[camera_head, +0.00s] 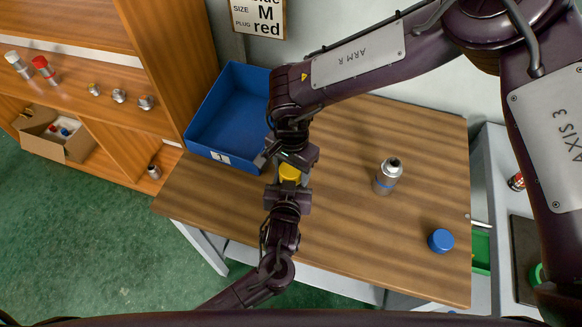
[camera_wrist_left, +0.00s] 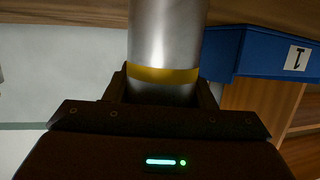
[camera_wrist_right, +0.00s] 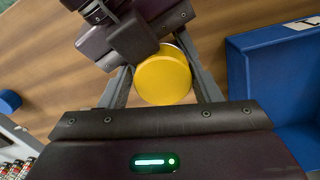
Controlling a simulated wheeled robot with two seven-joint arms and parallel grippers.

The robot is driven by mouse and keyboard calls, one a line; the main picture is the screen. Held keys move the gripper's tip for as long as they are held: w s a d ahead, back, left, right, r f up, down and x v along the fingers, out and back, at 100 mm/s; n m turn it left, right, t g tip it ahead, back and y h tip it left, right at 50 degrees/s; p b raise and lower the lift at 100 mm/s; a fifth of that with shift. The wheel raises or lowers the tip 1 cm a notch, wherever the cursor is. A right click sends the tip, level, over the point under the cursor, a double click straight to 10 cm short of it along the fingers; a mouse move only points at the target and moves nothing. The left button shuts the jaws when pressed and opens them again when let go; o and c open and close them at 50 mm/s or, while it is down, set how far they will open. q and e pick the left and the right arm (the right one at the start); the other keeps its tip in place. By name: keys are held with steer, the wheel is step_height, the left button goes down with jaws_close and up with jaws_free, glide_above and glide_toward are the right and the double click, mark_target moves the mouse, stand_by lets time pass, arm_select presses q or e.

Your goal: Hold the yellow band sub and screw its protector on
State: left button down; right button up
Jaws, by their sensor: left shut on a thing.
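My left gripper (camera_wrist_left: 163,92) is shut on the yellow band sub (camera_wrist_left: 165,35), a shiny metal cylinder with a yellow ring between the fingers. In the head view my left gripper (camera_head: 288,190) comes up from below. The yellow protector (camera_head: 290,172) is at the sub's end, between my two grippers. In the right wrist view the protector (camera_wrist_right: 163,78) is a round yellow cap seen face-on. My right gripper (camera_wrist_right: 160,62) has a finger on each side of it; whether they press on it I cannot tell. The joint between protector and sub is hidden.
On the wooden table (camera_head: 340,225) stand a metal sub with a blue band (camera_head: 387,177) and a blue protector (camera_head: 440,240). A blue bin (camera_head: 225,105) is at the back left. A wooden shelf (camera_head: 80,75) stands farther left. The table's middle right is mostly free.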

steer(key=shift+o, duration=1.3)
steer(key=shift+r, duration=2.25)
arm_select(q)
steer(key=shift+f, duration=0.1)
arm_select(e)
steer(key=o, duration=0.6)
steer(key=shift+w, duration=0.1)
steer(key=shift+c, duration=0.2)
steer(key=shift+r, duration=0.1)
arm_select(q)
steer(key=shift+d, duration=0.1)
arm_select(e)
step_height(320, 180, up, 12)
